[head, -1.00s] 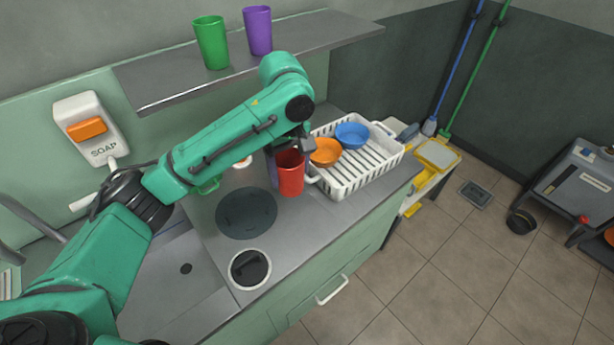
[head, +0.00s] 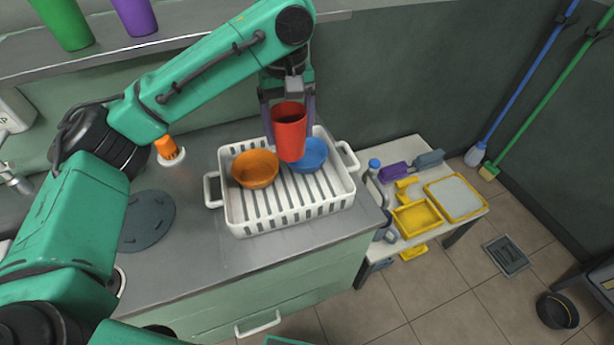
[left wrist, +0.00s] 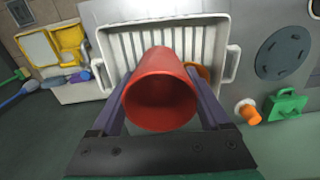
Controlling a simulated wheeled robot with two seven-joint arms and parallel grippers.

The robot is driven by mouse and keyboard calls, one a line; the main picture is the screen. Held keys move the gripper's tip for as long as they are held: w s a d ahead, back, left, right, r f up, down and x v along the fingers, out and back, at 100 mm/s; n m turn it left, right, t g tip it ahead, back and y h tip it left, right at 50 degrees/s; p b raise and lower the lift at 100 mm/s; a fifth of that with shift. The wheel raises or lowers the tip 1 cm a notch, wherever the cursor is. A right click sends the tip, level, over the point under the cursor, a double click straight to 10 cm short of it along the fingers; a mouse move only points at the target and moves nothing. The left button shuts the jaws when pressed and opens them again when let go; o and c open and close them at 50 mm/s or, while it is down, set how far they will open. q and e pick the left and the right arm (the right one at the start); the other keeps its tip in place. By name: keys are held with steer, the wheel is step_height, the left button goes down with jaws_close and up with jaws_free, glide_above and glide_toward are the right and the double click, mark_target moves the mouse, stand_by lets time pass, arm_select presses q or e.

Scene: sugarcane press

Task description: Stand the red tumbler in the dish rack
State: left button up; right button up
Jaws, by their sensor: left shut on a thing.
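The red tumbler (head: 290,134) is upright in my left gripper (head: 290,125), whose fingers are on either side of it. In the head view it covers part of the blue bowl. The left wrist view looks at the mouth of the red tumbler (left wrist: 161,95) between the two fingers, with the rack's slats behind it. The white dish rack (head: 290,211) stands on the counter below the tumbler. The tumbler appears to be above the rack; its base seems clear of the slats. My right gripper is not in view.
An orange bowl (head: 255,168) and a blue bowl (head: 310,155) sit in the rack. The rack's front slats are bare. A shelf (head: 200,38) with a green tumbler (head: 62,22) and a purple tumbler (head: 135,15) is behind. A side table (head: 405,152) stands right of the counter.

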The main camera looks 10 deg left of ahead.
arm_select(q)
steer(key=shift+f, duration=0.45)
steer(key=f+b, duration=0.1)
steer(key=f, duration=1.1)
steer(key=a+f+b, duration=0.1)
steer(key=f, duration=0.5)
steer(key=shift+s+a+f+b, duration=0.1)
steer(key=shift+s+f+b, duration=0.05)
steer(key=shift+s+b, duration=0.2)
steer(key=shift+w+f, duration=0.1)
steer(key=shift+f, duration=0.2)
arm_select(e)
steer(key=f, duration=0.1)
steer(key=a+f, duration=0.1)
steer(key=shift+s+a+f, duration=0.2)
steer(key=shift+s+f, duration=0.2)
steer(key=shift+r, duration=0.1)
arm_select(q)
steer(key=o, duration=1.2)
step_height(320, 180, up, 12)
steer(key=shift+r+p, duration=0.1)
steer(key=shift+p, duration=0.25)
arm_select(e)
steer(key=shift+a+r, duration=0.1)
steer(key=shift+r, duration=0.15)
